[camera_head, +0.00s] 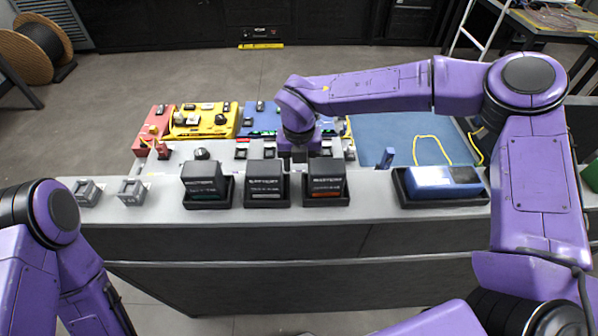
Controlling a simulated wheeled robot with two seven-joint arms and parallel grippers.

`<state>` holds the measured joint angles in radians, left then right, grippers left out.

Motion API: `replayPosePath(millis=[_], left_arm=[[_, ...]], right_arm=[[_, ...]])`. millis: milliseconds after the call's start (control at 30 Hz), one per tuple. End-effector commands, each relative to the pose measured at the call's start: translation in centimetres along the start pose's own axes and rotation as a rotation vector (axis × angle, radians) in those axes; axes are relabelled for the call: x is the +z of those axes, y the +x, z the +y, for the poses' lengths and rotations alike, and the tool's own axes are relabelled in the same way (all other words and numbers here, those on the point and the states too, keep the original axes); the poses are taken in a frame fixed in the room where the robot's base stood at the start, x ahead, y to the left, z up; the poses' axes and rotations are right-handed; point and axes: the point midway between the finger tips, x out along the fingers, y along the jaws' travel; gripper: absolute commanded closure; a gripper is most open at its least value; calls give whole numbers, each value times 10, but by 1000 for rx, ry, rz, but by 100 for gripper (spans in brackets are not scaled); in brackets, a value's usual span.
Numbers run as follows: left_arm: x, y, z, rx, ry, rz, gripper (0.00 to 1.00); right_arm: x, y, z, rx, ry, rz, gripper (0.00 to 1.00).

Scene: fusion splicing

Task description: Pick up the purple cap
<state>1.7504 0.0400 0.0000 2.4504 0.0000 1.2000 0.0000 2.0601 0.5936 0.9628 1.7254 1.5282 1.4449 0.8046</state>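My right arm reaches in from the right across the work table. Its gripper (299,158) points down near the middle of the table, just behind the row of black boxes. The fingers are small and partly hidden behind the boxes, so I cannot tell whether they are open or shut. I cannot make out a separate purple cap; the purple patch at the gripper blends with my own purple arm. My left arm is folded at the lower left, and its gripper is out of view.
Several black boxes (266,183) stand along the front edge. A blue-and-white box in a black tray (402,190) sits at the right, near a blue upright piece (388,157). Red (150,127), yellow (222,121) and blue panels lie behind. Two grey holders (131,191) stand front left.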

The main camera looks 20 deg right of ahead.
Motion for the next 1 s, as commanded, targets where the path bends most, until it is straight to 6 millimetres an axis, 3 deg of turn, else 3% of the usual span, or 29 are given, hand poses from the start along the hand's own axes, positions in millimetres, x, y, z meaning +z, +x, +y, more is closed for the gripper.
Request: replayPosePath(millis=[100, 333, 467, 500, 867, 1000], left_arm=[[-2, -4, 0, 0, 0, 0, 53], [-1, -3, 0, 0, 0, 0, 53], [-1, -3, 0, 0, 0, 0, 53], [-1, -3, 0, 0, 0, 0, 53], [0, -1, 0, 0, 0, 0, 53], [4, 9, 1, 0, 0, 0, 53]], right_arm=[[0, 13, 0, 0, 0, 1, 53], [0, 16, 0, 0, 0, -1, 53], [0, 16, 0, 1, 0, -1, 96], [0, 16, 0, 1, 0, -1, 100], [0, 14, 0, 1, 1, -2, 100], [1, 0, 0, 3, 1, -5, 100]])
